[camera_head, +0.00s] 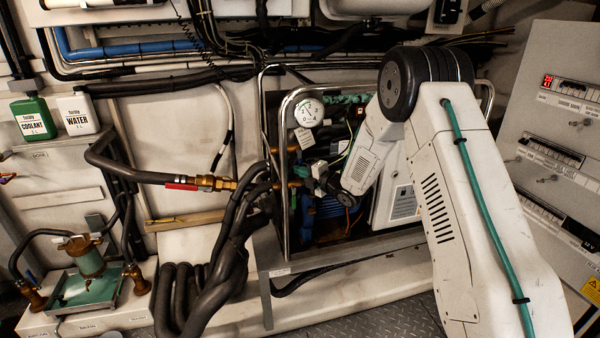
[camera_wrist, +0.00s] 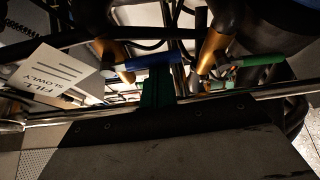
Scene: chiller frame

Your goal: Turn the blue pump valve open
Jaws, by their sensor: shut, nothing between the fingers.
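The blue valve handle (camera_wrist: 150,62) lies roughly crosswise in the wrist view, beside a brass fitting (camera_wrist: 113,55) at its left end. My gripper (camera_wrist: 158,88) shows as narrow green fingers, shut and empty. Their tips are at the middle of the blue handle; I cannot tell whether they touch it. In the head view my gripper (camera_head: 304,172) is at the left front of the chiller frame, by the brass fittings, and I cannot make out the blue handle there.
A white "FILL SLOWLY" tag (camera_wrist: 58,78) hangs left of the blue handle. A second brass fitting (camera_wrist: 212,50) and a green handle (camera_wrist: 262,60) are to its right.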

